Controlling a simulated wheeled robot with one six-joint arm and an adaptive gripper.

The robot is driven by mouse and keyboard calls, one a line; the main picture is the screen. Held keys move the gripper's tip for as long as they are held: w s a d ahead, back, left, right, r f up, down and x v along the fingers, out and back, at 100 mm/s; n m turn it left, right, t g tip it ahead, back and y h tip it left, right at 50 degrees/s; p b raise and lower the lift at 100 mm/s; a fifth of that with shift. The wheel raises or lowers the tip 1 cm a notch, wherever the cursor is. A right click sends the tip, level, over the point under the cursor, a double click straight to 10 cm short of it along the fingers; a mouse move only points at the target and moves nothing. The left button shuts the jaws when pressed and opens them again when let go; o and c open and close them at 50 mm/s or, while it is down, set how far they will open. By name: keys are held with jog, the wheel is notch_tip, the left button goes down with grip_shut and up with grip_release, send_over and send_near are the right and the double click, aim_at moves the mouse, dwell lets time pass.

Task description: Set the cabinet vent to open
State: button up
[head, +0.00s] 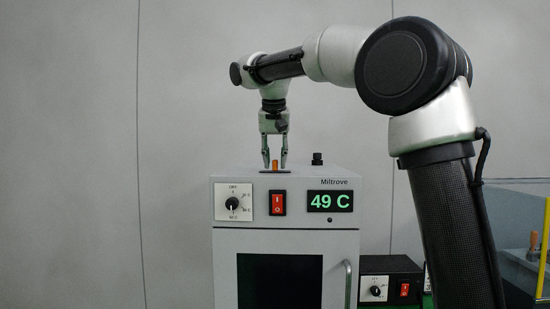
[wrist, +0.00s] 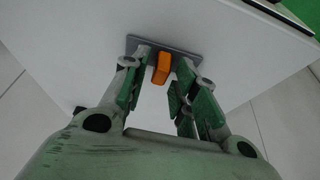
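The cabinet (head: 287,217) is a grey box marked Miltrove, with its display reading 49 C. On its top is an orange vent lever (head: 275,165), which also shows in the wrist view (wrist: 162,67) on a dark grey plate (wrist: 185,47). My gripper (head: 274,166) points straight down over the cabinet top. Its two fingers are apart, one on each side of the lever, with gaps visible between lever and fingers. In the wrist view my gripper (wrist: 160,80) is open around the lever. I cannot read any vent markings.
A black knob (head: 317,158) stands on the cabinet top right of the lever. The front has a dial (head: 232,203), a red switch (head: 277,202) and a door handle (head: 347,285). A smaller black control box (head: 390,282) stands at right. The wall behind is bare.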

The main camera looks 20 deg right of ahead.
grip_shut()
jog(key=d, duration=0.2)
jog(key=s+d, duration=0.1)
jog(key=d, duration=0.1)
jog(key=s+d, duration=0.1)
jog(key=d, duration=0.1)
jog(key=shift+o, duration=1.9)
grip_release()
jog(key=shift+d, duration=0.15)
jog(key=shift+r, duration=0.1)
jog(key=v, duration=1.1)
jog(key=shift+s+r, duration=0.25)
jog(key=shift+r, duration=0.1)
